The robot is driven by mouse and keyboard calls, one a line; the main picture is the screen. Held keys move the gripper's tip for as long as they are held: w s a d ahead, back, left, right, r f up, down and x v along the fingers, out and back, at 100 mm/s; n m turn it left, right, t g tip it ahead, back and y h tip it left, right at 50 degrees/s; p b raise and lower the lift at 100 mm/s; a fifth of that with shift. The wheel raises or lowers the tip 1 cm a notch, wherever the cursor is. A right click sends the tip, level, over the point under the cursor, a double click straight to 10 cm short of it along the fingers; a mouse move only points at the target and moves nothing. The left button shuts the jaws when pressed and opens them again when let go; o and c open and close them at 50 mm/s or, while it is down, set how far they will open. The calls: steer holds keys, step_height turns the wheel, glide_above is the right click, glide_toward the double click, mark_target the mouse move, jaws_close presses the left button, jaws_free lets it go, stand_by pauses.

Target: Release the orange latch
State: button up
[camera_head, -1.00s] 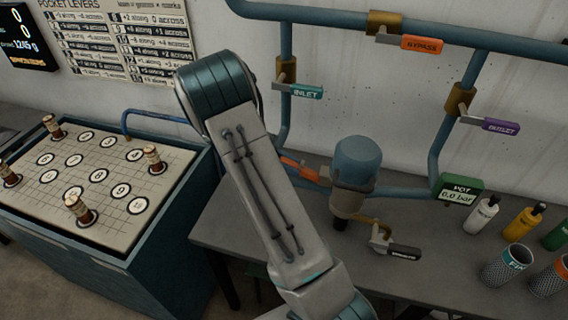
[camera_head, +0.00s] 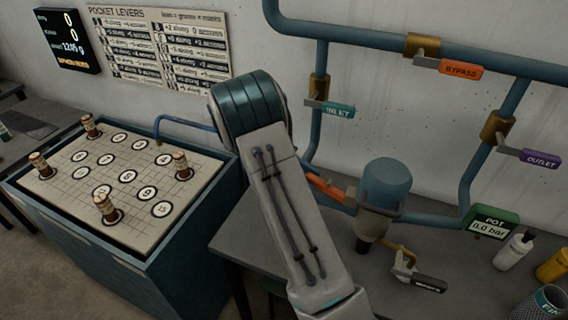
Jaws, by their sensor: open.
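An orange latch bar (camera_head: 328,189) sits at the left side of the blue-capped pot (camera_head: 386,187), tilted down to the right. My arm passes close to its left end in the picture, and I cannot tell whether that end is covered. My arm rises from the bottom edge to its elbow, left of the inlet valve. My gripper is not in view, so its place relative to the latch cannot be seen.
Blue pipes carry the inlet (camera_head: 338,110), orange bypass (camera_head: 460,69) and outlet (camera_head: 540,158) handles. A green gauge (camera_head: 490,222) reads 0.0 bar. A black-handled drain valve (camera_head: 415,280) sits below the pot. Bottles stand right; a pegged board (camera_head: 60,185) stands left.

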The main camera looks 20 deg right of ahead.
steer(key=b+v, duration=0.1)
steer(key=v, duration=0.9)
steer(key=shift+w+a+b, duration=0.3)
steer(key=shift+b, duration=0.05)
steer(key=shift+r, duration=0.15)
steer(key=s+d+r+m+t+y, duration=0.1)
steer(key=s+r+m+t+y, duration=0.15)
steer(key=s, duration=0.25)
steer(key=s+d+r+m+t+y, duration=0.1)
steer(key=s+r+t+y, duration=0.15)
steer(key=s, duration=0.25)
steer(key=s+a+m+t+y, duration=0.2)
steer(key=s+m+t, duration=0.1)
steer(key=s, duration=0.4)
steer(key=s+a+m+t+y, duration=0.3)
steer(key=s+t, duration=0.2)
steer(key=s, duration=0.2)
steer(key=shift+s+f, duration=0.25)
steer(key=shift+f, duration=0.1)
steer(key=shift+a, duration=0.1)
steer(key=shift+c, duration=0.6)
